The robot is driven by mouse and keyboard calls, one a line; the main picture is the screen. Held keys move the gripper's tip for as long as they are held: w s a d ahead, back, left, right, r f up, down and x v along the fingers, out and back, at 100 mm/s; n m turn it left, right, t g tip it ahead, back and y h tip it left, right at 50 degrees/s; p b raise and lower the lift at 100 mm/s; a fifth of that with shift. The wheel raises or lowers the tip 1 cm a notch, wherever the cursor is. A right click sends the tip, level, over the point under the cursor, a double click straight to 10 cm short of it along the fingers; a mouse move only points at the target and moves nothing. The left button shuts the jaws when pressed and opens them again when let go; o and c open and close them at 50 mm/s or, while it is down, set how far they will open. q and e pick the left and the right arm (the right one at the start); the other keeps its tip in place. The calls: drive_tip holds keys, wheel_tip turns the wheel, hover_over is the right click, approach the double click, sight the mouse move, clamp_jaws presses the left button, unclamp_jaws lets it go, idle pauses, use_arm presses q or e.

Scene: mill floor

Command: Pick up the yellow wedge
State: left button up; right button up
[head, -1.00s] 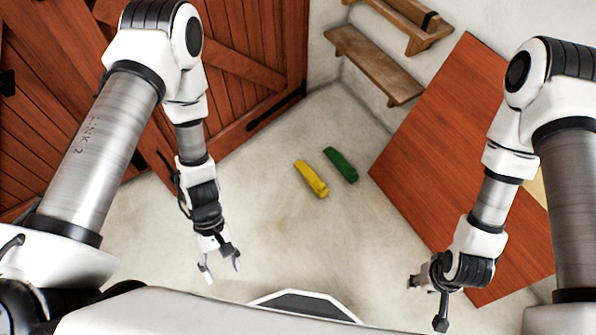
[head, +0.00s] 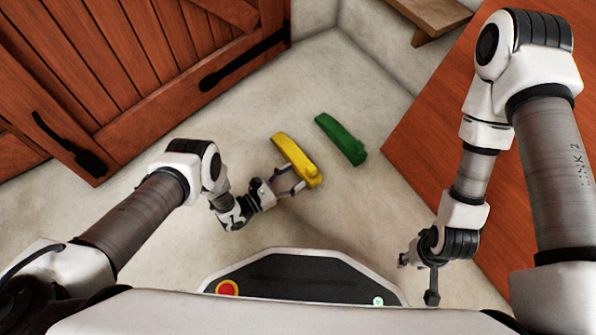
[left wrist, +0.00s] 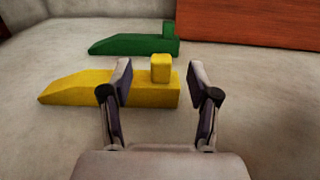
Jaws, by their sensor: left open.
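The yellow wedge (head: 294,158) lies on the pale floor in the head view, with a raised block at its near end. It also shows in the left wrist view (left wrist: 90,88), its thin end to the left. My left gripper (head: 300,182) is open at the wedge's near end. In the left wrist view its fingers (left wrist: 162,85) are spread, with the raised block and thick end seen between and beyond them. I cannot tell whether they touch it. My right gripper (head: 418,278) hangs at the right, away from the wedge; its jaw state is unclear.
A green wedge (head: 341,140) lies just right of the yellow one, also in the left wrist view (left wrist: 135,45). A red-brown panel (head: 440,130) stands at right, wooden doors (head: 130,60) at left, and a wooden step (head: 430,14) at the back. Floor between is clear.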

sight(308, 171)
use_arm(q)
drive_tip(key=shift+s+d+f, duration=0.1)
drive_tip(key=shift+s+f, duration=0.15)
drive_tip(key=shift+f, duration=0.65)
drive_tip(key=b+x, duration=0.1)
drive_tip(key=x, duration=0.1)
drive_tip(key=b+x, duration=0.4)
drive_tip(key=x, duration=0.1)
drive_tip(key=shift+w+f, duration=0.15)
drive_tip(key=shift+f, duration=0.1)
drive_tip(key=shift+w+d+r, duration=0.1)
drive_tip(key=shift+w+r, duration=0.05)
drive_tip(key=shift+r, duration=0.1)
drive_tip(key=shift+c, duration=0.3)
use_arm(e)
drive_tip(key=f, duration=0.6)
drive_tip(key=shift+w, duration=0.4)
use_arm(q)
clamp_jaws()
